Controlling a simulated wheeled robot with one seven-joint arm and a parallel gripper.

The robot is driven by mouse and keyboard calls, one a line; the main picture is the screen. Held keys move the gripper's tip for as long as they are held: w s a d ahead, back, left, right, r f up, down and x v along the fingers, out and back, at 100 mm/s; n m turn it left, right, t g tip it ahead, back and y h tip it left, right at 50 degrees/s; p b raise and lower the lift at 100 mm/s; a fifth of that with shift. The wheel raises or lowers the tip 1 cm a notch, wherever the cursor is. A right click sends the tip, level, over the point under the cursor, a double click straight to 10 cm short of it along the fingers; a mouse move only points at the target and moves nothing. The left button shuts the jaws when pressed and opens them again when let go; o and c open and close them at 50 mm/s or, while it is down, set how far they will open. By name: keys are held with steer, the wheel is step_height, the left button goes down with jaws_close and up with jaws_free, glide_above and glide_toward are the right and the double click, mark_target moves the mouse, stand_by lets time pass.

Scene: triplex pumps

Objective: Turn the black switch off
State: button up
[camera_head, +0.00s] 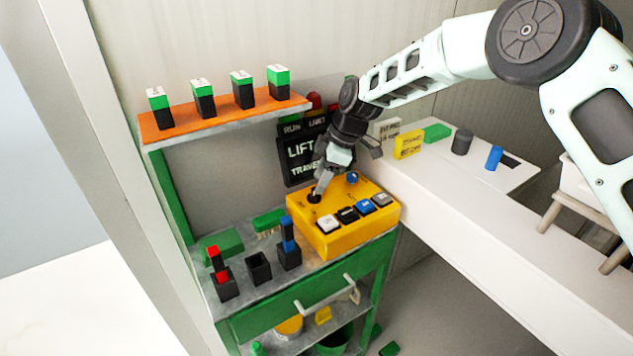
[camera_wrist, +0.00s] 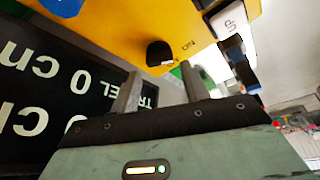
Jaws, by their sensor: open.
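The yellow control box (camera_head: 335,240) sits on top of the green cart. A small black switch (camera_head: 313,198) is on its upper left corner. In the wrist view the black switch (camera_wrist: 160,53) stands on the yellow face, with small lettering beside it that looks like "ON". I cannot tell its position for sure. My gripper (camera_head: 319,187) points down at that corner, close to the switch. In the wrist view its two fingers (camera_wrist: 160,88) are apart and empty, with the switch just beyond the gap between them. I cannot tell if they touch it.
White, black, blue and grey buttons (camera_head: 356,211) line the box's front, and a blue knob (camera_head: 352,178) is at its back. A black display board (camera_head: 299,160) stands close behind. Black holders (camera_head: 258,267) stand left; an orange shelf (camera_head: 225,122) is above.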

mark_target(314, 195)
steer(key=shift+p+x, duration=0.3)
steer(key=shift+x, duration=1.45)
steer(key=c, duration=0.7)
